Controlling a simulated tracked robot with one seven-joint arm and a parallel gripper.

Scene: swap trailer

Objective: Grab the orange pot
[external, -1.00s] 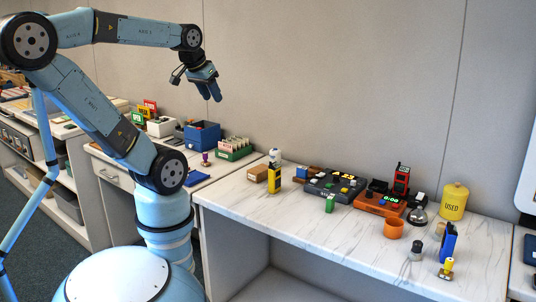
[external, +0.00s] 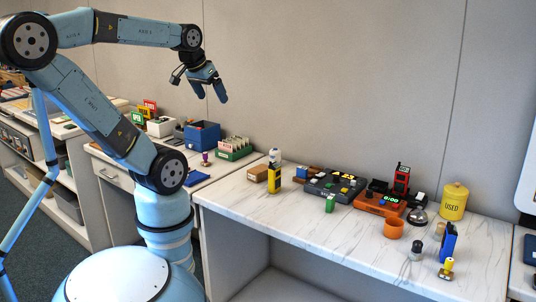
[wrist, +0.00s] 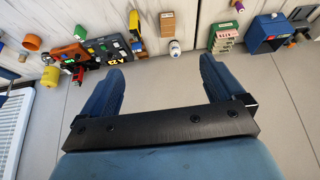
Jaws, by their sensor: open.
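The orange pot (external: 393,228) is a small open cup standing upright on the marble-topped counter, right of centre in the external view. It also shows at the upper left of the wrist view (wrist: 32,43). My gripper (external: 211,96) is high in the air at the left of the external view, well away from the pot. In the wrist view its two blue fingers (wrist: 160,66) are spread apart with nothing between them.
Near the pot are an orange device (external: 380,205), a silver dome (external: 417,216), a yellow USED canister (external: 453,202), a grey-topped item (external: 416,250) and a blue upright item (external: 448,242). The counter front (external: 320,235) is mostly clear.

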